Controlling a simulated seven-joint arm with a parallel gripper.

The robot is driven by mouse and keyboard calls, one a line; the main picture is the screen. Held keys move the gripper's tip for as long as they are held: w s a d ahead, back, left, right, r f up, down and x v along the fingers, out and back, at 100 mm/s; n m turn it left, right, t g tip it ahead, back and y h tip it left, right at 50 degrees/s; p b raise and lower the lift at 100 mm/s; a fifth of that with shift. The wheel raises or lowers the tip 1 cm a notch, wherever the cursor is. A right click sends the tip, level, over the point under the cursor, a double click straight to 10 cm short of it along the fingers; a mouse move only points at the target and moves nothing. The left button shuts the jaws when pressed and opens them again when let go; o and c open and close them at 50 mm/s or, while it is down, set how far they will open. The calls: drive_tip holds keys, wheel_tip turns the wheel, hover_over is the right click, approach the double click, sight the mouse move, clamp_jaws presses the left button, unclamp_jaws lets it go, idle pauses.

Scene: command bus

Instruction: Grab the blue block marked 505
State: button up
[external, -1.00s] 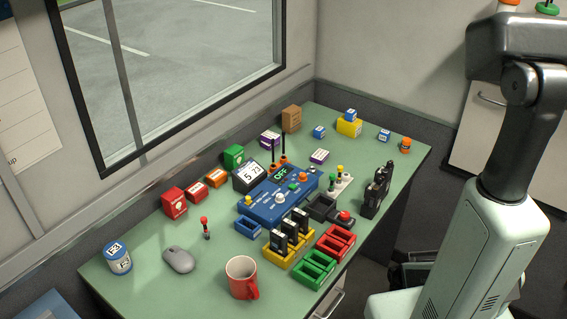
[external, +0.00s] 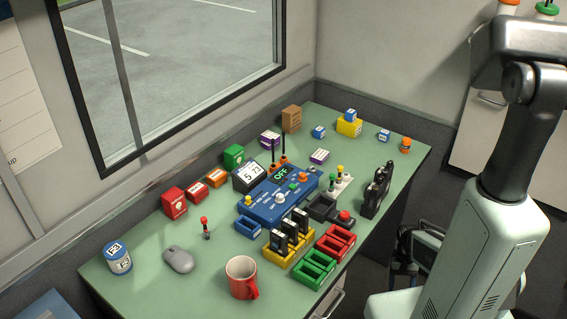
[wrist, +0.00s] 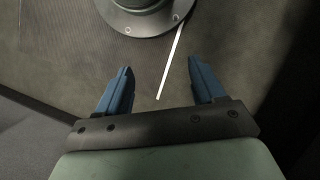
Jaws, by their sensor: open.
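Three small blue blocks with white labels stand at the far end of the green desk in the external view. One blue block (external: 319,131) sits on the desk, one blue block (external: 350,115) sits on top of a yellow block (external: 349,127), and one blue block (external: 384,135) sits near the right edge. Their numbers are too small to read, so I cannot tell which is 505. My gripper (wrist: 159,78) shows in the wrist view with its two blue fingers apart and nothing between them. It faces the floor, away from the blocks.
The desk (external: 215,285) also holds a red mug (external: 241,278), a grey mouse (external: 179,259), a blue control console (external: 272,204), black radios (external: 376,192) and coloured trays (external: 335,242). An orange-topped object (external: 405,145) stands beside the right blue block. A window wall borders the desk's left side.

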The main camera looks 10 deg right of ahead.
drive_tip(key=w+d+r+m+t, duration=0.1)
drive_tip(key=w+d+r+m, duration=0.1)
drive_tip(key=w+d+r, duration=0.45)
drive_tip(key=w+d+r+m+t, duration=0.1)
drive_tip(key=w+r+m, duration=0.2)
drive_tip(key=r, duration=0.6)
drive_tip(key=w+d+r+m+t, duration=0.2)
drive_tip(key=w+d+r, duration=0.25)
drive_tip(key=r, duration=0.25)
drive_tip(key=shift+n+t+h, duration=0.3)
drive_tip(key=shift+t, duration=0.3)
drive_tip(key=w+r, duration=0.6)
drive_tip(key=w, duration=0.2)
drive_tip(key=w+r, duration=0.7)
drive_tip(key=w, duration=0.2)
drive_tip(key=w+r, duration=0.6)
drive_tip(key=w, duration=0.2)
drive_tip(key=shift+w+a+r, duration=0.35)
drive_tip(key=shift+w+r, duration=0.05)
wheel_tip(320, 180, up, 4)
drive_tip(key=n, duration=0.1)
hover_over(385, 131)
drive_tip(key=f, duration=0.8)
drive_tip(key=shift+a+f, duration=0.2)
drive_tip(key=shift+a, duration=0.05)
drive_tip(key=shift+s+d+f, duration=0.1)
drive_tip(key=shift+f, duration=1.35)
drive_tip(key=shift+s+d+f, duration=0.1)
drive_tip(key=shift+f, duration=1.3)
